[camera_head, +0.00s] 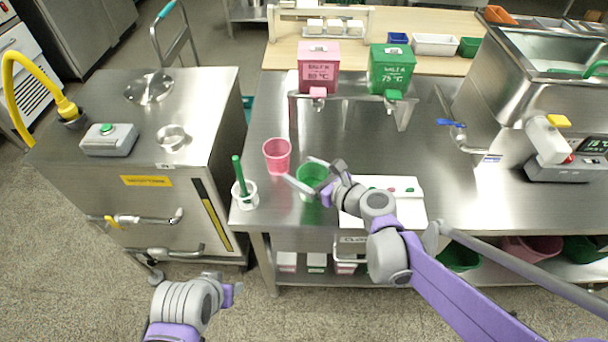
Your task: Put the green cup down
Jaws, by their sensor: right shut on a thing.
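The green cup (309,174) is at the front of the steel table, left of the white mat. My right gripper (303,176) reaches in from the right and is shut on the green cup, with its fingers around the upper part. The cup looks upright; I cannot tell whether its base touches the table. A pink cup (277,154) stands on the table just behind and left of it. My left arm shows at the bottom left, in front of the table, and its gripper (232,290) is only partly seen.
A white holder (244,198) with a green stick stands at the table's front left corner. A white mat (409,207) lies to the right, partly under my right arm. Pink (319,66) and green (391,68) dispensers stand on a rack behind. The steel table (262,120) is bare behind the cups.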

